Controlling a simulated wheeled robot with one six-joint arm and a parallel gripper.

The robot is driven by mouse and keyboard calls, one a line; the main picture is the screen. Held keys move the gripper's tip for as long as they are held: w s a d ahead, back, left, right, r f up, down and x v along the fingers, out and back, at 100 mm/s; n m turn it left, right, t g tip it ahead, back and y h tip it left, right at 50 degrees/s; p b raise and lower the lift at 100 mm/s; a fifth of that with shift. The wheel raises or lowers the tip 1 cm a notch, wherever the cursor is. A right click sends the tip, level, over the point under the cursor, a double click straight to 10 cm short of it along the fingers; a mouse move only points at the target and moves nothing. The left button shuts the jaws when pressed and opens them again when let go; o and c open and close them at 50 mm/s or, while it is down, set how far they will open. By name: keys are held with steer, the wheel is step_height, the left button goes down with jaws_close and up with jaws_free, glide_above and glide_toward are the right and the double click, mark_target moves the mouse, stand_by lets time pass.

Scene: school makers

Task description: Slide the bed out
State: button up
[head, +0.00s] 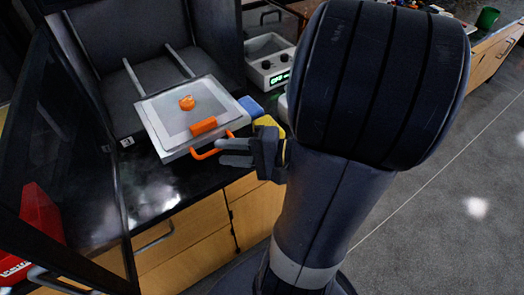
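The bed (157,118) is a pale square plate with a light rim. It sits on two light rails in a dark machine bay, with its near edge out over the black counter. An orange round piece (187,103) and an orange block (203,126) are on it. An orange loop handle (205,154) sticks out from its near right edge. My gripper (221,151) is at the right end of this handle, its two grey fingers pointing left. A narrow gap shows between the fingers. They overlap the handle in view; whether they clamp it is unclear.
A dark glass door (65,140) stands open at the left, with a red box (35,225) behind it. A grey device with a green display (268,62) stands right of the bay. Wooden drawers (185,240) are below.

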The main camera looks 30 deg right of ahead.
steer(key=v, duration=0.8)
steer(key=shift+a+f, duration=0.1)
steer(key=shift+a, duration=0.1)
stand_by(0.4)
steer(key=shift+x, duration=5.4)
steer(key=shift+w+d, duration=0.1)
steer(key=shift+w, duration=0.05)
